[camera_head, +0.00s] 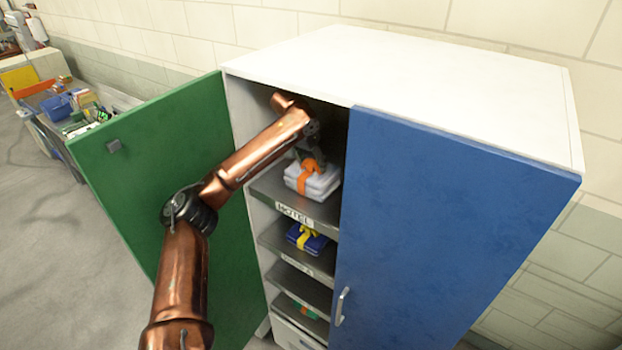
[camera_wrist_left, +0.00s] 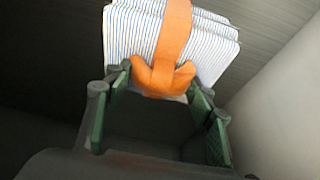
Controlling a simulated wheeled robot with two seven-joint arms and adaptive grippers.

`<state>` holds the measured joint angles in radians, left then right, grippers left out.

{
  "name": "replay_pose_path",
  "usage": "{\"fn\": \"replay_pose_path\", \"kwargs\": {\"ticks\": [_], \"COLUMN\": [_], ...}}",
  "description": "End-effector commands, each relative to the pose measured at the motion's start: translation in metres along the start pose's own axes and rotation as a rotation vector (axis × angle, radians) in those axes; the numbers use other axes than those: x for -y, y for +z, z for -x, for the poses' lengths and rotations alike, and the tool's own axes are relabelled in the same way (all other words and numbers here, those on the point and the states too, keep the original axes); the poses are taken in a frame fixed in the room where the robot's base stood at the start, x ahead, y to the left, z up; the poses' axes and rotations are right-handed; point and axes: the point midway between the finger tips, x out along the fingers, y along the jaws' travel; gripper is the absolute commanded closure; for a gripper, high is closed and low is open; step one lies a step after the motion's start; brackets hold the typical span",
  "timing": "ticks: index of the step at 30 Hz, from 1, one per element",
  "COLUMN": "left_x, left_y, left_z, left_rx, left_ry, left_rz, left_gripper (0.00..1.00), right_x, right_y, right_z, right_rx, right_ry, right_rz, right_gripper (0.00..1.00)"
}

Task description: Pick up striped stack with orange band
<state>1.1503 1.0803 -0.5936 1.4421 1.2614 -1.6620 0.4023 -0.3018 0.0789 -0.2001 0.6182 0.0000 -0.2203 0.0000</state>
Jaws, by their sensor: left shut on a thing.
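The striped stack (camera_head: 318,184) is pale folded cloth with an orange band and knot (camera_head: 311,165). It is at the top visible shelf of the cabinet; I cannot tell whether it still touches the shelf. In the left wrist view the stack (camera_wrist_left: 215,45) shows thin blue stripes and the orange knot (camera_wrist_left: 163,77). My left gripper (camera_head: 311,155) reaches into the cabinet from above the stack. In the left wrist view its green-padded fingers (camera_wrist_left: 160,82) are on both sides of the knot, shut on the stack at its band. My right gripper is not in view.
The white cabinet (camera_head: 420,75) has a green door (camera_head: 130,160) swung open left and a closed blue door (camera_head: 450,210) right. The shelf edge carries a HOTEL label (camera_head: 294,215). A blue stack with yellow band (camera_head: 306,239) lies one shelf below. A cluttered bench (camera_head: 60,110) stands far left.

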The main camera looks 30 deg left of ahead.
Motion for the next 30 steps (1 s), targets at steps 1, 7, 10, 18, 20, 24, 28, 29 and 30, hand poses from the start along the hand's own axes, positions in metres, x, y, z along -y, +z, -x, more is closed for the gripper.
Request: {"fn": "replay_pose_path", "kwargs": {"ticks": [1, 7, 10, 18, 20, 24, 28, 29, 30], "left_x": [0.0022, 0.0025, 0.0025, 0.0022, 0.0022, 0.0021, 0.0021, 0.0021, 0.0021], "left_y": [0.0032, 0.0035, 0.0034, 0.0033, 0.0025, 0.0025, 0.002, 0.0018, 0.0014], "left_z": [-0.0025, -0.0024, -0.0023, -0.0024, -0.0014, -0.0014, -0.0004, 0.0001, 0.0011], "left_rx": [0.008, 0.009, 0.009, 0.008, 0.006, 0.006, 0.005, 0.005, 0.005], "left_ry": [-0.003, -0.003, -0.004, -0.003, -0.003, -0.003, -0.003, -0.003, -0.003], "left_rz": [0.003, 0.003, 0.003, 0.003, 0.003, 0.002, 0.002, 0.003, 0.003], "left_gripper": [0.66, 0.79, 0.86, 1.0, 1.0, 1.0, 1.0, 1.0, 1.0], "right_x": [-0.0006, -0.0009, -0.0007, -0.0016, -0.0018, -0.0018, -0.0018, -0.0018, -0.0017], "right_y": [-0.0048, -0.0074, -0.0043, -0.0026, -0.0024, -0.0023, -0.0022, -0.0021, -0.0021], "right_z": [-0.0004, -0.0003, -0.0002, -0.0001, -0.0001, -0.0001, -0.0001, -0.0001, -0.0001], "right_rx": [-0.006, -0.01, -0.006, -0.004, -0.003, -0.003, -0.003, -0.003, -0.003], "right_ry": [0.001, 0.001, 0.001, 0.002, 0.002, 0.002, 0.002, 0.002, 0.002], "right_rz": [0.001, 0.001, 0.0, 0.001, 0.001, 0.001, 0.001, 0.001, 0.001], "right_gripper": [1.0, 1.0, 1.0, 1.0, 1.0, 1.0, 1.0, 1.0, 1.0]}}
